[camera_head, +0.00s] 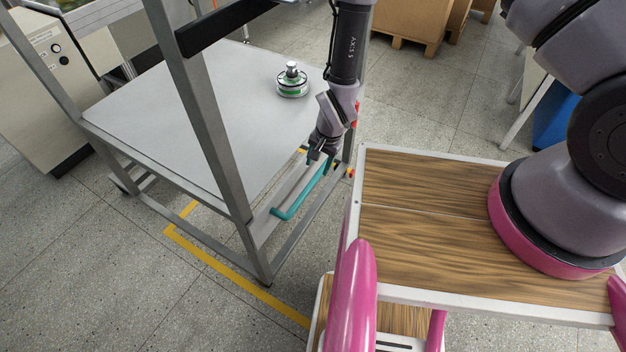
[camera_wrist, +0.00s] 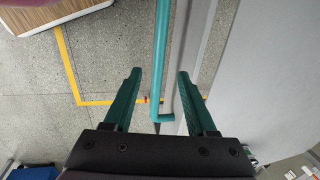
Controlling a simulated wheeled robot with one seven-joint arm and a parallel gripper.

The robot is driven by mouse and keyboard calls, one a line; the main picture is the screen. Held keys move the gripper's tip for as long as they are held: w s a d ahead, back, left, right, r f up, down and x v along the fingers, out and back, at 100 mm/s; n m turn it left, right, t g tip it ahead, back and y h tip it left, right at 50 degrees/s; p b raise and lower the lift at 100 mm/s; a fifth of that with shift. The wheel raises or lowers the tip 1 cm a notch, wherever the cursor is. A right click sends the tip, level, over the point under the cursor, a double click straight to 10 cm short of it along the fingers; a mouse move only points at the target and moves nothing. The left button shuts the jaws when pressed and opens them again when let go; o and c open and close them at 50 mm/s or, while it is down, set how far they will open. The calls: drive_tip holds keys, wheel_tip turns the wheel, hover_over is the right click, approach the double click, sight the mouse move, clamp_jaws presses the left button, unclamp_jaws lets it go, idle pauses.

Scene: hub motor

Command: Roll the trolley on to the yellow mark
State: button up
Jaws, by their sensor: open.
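The trolley (camera_head: 180,110) is a grey-topped table with metal posts, a lower frame and small wheels. A teal handle (camera_head: 300,195) runs along its right side, below the top; it also shows in the wrist view (camera_wrist: 161,45). My gripper (camera_head: 320,157) is open at the far end of the handle. In the wrist view my gripper (camera_wrist: 159,74) has one finger on each side of the teal bar, with gaps visible. The yellow mark (camera_head: 240,282) is a floor outline; its near part runs past the trolley's near legs, and part is hidden under the trolley.
A round green and silver hub motor (camera_head: 292,82) stands on the trolley top. A grey cabinet (camera_head: 45,110) is at the left, close to the trolley. Cardboard boxes on pallets (camera_head: 412,20) are at the back. The speckled floor (camera_head: 70,265) in front is clear.

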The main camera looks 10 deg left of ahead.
sight(312, 182)
drive_tip(key=f, duration=0.3)
drive_tip(key=a+f, duration=0.1)
drive_tip(key=f, duration=0.5)
drive_tip(key=shift+w+a+f, duration=0.1)
drive_tip(key=shift+w+a, duration=0.25)
clamp_jaws()
idle(0.9)
